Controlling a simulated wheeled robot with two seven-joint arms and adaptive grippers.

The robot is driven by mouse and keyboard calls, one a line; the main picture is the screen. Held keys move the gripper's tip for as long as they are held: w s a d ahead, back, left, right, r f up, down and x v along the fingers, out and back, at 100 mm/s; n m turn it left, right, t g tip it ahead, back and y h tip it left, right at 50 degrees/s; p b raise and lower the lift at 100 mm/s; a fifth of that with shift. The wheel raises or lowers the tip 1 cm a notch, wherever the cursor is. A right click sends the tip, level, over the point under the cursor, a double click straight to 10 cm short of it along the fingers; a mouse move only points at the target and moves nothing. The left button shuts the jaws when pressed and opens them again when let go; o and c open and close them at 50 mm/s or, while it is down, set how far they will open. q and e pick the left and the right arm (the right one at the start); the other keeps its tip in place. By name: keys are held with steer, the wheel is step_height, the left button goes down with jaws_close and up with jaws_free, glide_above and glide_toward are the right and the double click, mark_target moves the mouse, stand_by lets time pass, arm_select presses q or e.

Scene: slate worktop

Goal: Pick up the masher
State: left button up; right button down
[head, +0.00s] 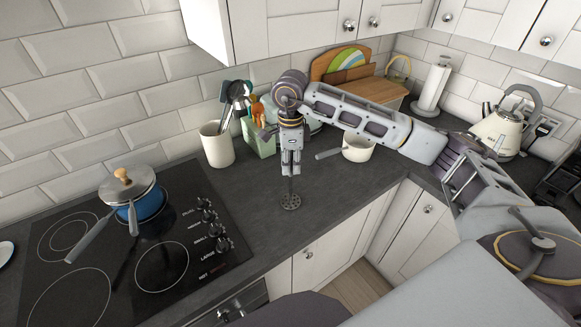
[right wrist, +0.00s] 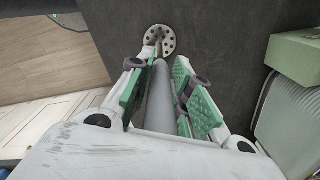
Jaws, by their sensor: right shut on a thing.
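The masher (head: 290,201) hangs upright below my right gripper (head: 291,170) in the head view, with its round perforated head at the bottom, over the front part of the slate worktop. From this view I cannot tell whether its head touches the worktop. In the right wrist view, the masher's grey handle (right wrist: 159,100) runs between the green-padded fingers of my right gripper (right wrist: 157,90), which is shut on it. The perforated head shows beyond the fingertips. My left gripper is not in view.
A cream utensil crock (head: 217,146) and a green container (head: 260,139) stand behind the gripper. A white saucepan (head: 358,149) is to the right. A blue pot (head: 146,206) sits on the black hob (head: 190,225) at left. The worktop's front edge is close.

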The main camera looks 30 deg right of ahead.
steer(key=shift+r+b, duration=0.65)
steer(key=shift+r, duration=4.3)
